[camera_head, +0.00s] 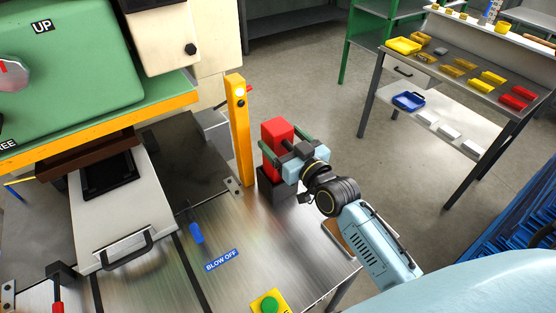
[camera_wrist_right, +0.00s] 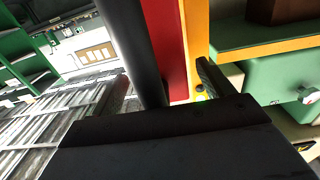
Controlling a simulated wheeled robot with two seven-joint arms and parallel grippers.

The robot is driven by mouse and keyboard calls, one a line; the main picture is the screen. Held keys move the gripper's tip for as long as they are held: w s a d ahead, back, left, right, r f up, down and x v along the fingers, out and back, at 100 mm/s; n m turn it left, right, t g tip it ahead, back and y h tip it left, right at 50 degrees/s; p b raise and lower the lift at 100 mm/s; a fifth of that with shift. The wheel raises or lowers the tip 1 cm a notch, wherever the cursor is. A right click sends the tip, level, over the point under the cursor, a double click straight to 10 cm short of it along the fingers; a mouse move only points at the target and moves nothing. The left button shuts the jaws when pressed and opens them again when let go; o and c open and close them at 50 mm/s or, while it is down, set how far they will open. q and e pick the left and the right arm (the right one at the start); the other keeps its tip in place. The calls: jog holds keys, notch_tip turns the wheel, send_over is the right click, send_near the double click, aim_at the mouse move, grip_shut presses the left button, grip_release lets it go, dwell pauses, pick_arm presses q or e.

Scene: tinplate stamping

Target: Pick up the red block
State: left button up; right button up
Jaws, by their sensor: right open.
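The red block (camera_head: 278,134) stands upright on a dark block-shaped stand (camera_head: 276,188) on the metal worktop, just right of the yellow post. My right gripper (camera_head: 276,148) reaches in from the right at the block's height. Its fingers are open, one on the far side and one on the near side of the block. The right wrist view shows the red block (camera_wrist_right: 168,45) as a red strip close beside a dark finger. Whether the fingers touch it cannot be told. My left gripper is in neither view.
The yellow post (camera_head: 240,130) stands close left of the block. A green press (camera_head: 70,60) fills the left. A blue-handled blow-off tool (camera_head: 196,234) and a green button (camera_head: 269,304) are on the worktop (camera_head: 235,285). A table (camera_head: 440,62) with coloured bins stands at the back right.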

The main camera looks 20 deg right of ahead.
grip_shut()
jog(key=shift+r, duration=0.3)
dwell(0.5)
